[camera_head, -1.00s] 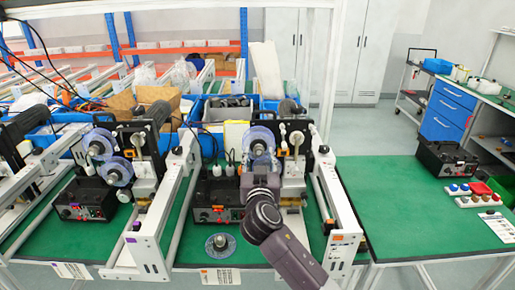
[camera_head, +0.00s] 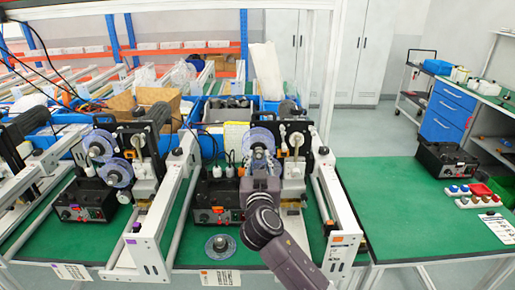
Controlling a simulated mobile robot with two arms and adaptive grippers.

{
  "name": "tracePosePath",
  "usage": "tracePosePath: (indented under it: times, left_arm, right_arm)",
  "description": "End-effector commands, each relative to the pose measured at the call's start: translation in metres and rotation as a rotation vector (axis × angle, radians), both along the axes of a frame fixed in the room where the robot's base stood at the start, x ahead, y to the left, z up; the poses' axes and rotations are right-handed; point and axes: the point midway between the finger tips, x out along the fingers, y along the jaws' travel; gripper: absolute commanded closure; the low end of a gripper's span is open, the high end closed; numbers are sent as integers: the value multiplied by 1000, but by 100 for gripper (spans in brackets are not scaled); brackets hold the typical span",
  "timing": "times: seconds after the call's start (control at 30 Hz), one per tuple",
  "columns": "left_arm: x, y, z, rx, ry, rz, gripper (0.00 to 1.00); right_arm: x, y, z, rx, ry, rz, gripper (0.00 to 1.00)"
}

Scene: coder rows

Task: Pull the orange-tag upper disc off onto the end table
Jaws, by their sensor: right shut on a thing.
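The orange-tag machine stands in the middle, with its orange tag (camera_head: 332,226) on the white rail at its right. Its upper disc (camera_head: 259,136) is a bluish translucent reel at the machine's upper front. My right gripper (camera_head: 262,162) is in front of this disc and shut on it at its hub; the fingers are small and partly merge with the disc. I cannot tell whether the disc is still on its spindle. The end table (camera_head: 410,215) is the green-topped table at the right. My left gripper is not in view.
Another similar disc (camera_head: 220,246) lies flat on the green bench below the machine. A purple-tag machine with two discs (camera_head: 118,173) stands at the left. On the end table are a black box (camera_head: 446,160) and small coloured-top items (camera_head: 478,196); its front and middle are clear.

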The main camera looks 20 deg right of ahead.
Motion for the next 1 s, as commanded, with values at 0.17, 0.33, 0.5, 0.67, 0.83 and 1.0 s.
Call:
tracePosePath:
  times: [0.17, 0.33, 0.5, 0.67, 0.83, 1.0]
  left_arm:
    - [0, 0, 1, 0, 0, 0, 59]
    - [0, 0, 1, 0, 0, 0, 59]
    - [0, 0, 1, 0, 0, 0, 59]
    - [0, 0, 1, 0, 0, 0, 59]
    - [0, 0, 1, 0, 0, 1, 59]
    - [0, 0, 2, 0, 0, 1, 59]
  right_arm:
    - [-6, 2, 0, 2, 0, 0, 100]
    - [-12, 3, 0, 2, 0, -1, 100]
    - [-18, 5, 0, 1, 0, -1, 100]
    - [-23, 6, 0, 0, 0, -1, 100]
    - [-29, 8, 0, 0, 0, 0, 100]
    - [-35, 10, 0, 2, -1, 0, 100]
